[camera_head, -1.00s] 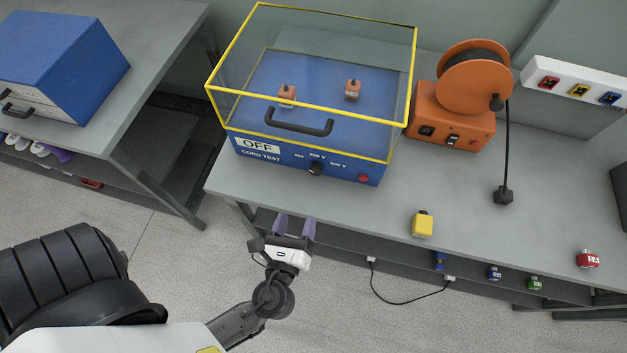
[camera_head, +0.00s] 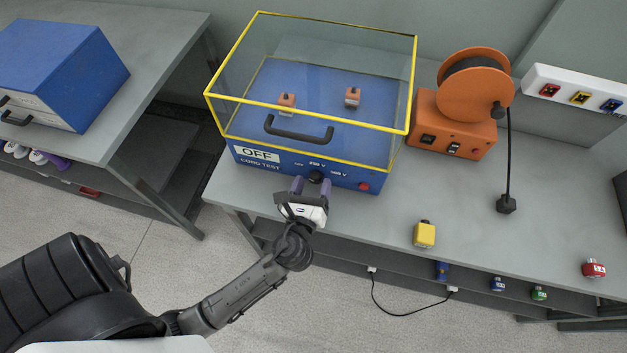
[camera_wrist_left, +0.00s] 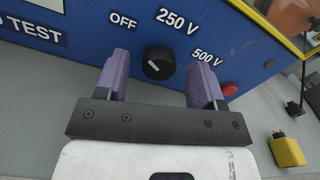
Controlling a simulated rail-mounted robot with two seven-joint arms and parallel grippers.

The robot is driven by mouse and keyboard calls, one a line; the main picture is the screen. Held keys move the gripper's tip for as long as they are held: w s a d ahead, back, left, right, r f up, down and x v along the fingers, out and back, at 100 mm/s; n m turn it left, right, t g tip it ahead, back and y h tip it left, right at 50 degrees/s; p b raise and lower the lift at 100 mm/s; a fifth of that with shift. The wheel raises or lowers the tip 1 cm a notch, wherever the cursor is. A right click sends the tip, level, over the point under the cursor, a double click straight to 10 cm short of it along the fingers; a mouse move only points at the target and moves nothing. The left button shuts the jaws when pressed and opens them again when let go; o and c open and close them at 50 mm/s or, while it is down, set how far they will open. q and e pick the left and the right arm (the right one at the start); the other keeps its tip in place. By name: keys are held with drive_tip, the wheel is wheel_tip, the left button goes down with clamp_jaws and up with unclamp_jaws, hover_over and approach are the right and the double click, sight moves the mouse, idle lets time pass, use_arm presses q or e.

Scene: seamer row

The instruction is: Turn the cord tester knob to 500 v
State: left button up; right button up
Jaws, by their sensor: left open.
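The blue cord tester (camera_head: 270,168) stands on the grey bench under a yellow-edged clear cover (camera_head: 313,117), and its display (camera_head: 257,154) reads OFF. Its black knob (camera_wrist_left: 158,62) is on the front panel, below the printed OFF (camera_wrist_left: 123,20), 250 V (camera_wrist_left: 178,22) and 500 V (camera_wrist_left: 207,57) labels. The knob also shows in the head view (camera_head: 316,177). A short white mark shows on the knob's face. My left gripper (camera_head: 312,188) is open in front of the panel, its purple fingers on either side of the knob with gaps visible in the wrist view.
A red button (camera_wrist_left: 229,88) sits right of the knob, near the right finger. A black handle (camera_head: 300,132) is on the cover above. A yellow plug (camera_head: 424,235) and an orange cord reel (camera_head: 474,90) are to the right. Two orange pieces lie under the cover.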

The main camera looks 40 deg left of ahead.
use_arm(q)
drive_tip(key=shift+w+a, duration=0.25)
drive_tip(key=shift+w, duration=0.2)
drive_tip(key=c, duration=0.9)
